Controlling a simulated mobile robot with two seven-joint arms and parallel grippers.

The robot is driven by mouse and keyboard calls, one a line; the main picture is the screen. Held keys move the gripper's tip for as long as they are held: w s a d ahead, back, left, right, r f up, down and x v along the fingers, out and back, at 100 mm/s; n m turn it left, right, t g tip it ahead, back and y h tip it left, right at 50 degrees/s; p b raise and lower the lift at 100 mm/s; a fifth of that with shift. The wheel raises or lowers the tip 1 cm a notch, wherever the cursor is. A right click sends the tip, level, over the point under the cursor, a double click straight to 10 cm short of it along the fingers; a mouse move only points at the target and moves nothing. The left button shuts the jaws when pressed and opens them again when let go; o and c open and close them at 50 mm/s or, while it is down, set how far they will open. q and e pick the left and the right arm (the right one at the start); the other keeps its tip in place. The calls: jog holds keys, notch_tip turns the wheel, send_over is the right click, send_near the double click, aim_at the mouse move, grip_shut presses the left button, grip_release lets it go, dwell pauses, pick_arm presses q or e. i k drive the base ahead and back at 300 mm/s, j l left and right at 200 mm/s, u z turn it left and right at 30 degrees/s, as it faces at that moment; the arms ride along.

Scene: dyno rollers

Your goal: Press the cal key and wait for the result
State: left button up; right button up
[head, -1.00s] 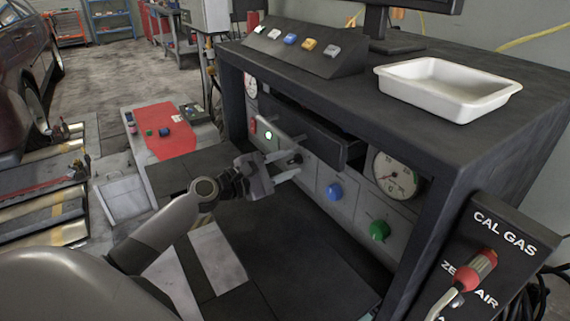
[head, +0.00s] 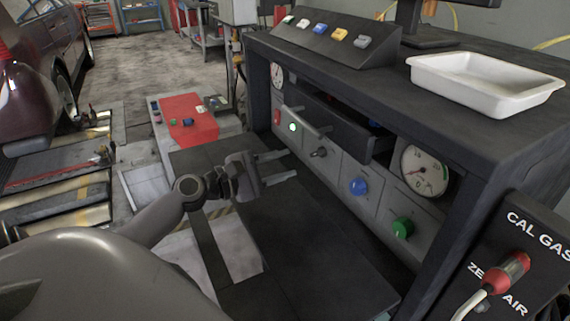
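A sloped key console (head: 318,48) sits on top of the black cabinet, with a row of small keys: a dark green one (head: 288,19), a white one (head: 303,23), a blue one (head: 320,28), a yellow one (head: 340,34) and a grey one (head: 362,41). Their labels are too small to read, so I cannot tell which is the cal key. My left gripper (head: 282,166) is open and empty, below the console and in front of the cabinet's lower panel, apart from its toggle switch (head: 319,153). My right gripper is out of view.
The panel has a lit green lamp (head: 292,127), a blue knob (head: 358,186), a green knob (head: 402,227) and a dial gauge (head: 425,171). A black drawer (head: 336,127) stands partly open above them. A white tray (head: 487,81) and a monitor stand on top.

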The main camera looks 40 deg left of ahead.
aim_at(340, 34)
jog(key=k+j, duration=0.3)
jog(key=k, duration=0.15)
jog(key=k+j, duration=0.25)
jog(key=k, duration=0.2)
